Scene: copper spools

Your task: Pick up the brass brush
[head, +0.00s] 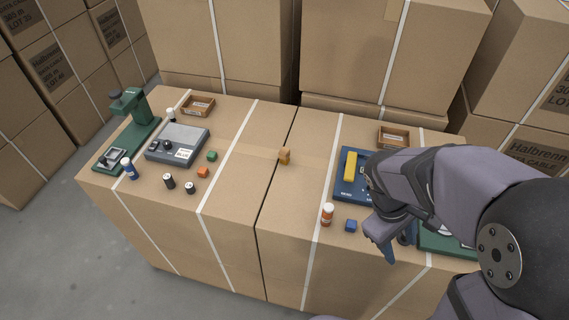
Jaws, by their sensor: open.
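I cannot make out for certain which thing is the brass brush. A small golden-tan piece (285,156) stands alone near the middle of the cardboard work surface, by the seam. A yellow bar (350,166) lies on a blue plate (344,190) at the right. My gripper (391,246) is low over the right part of the surface, right of a small blue cube (350,225). It is open, and one pointed finger shows clearly. My arm hides part of the blue plate and whatever lies under the wrist.
An orange-and-white bottle (327,214) stands left of the blue cube. A brown tray (394,137) is at the back right. On the left are a green press (128,125), a grey box (177,145), another brown tray (198,106) and small cubes and cylinders. The middle is mostly clear.

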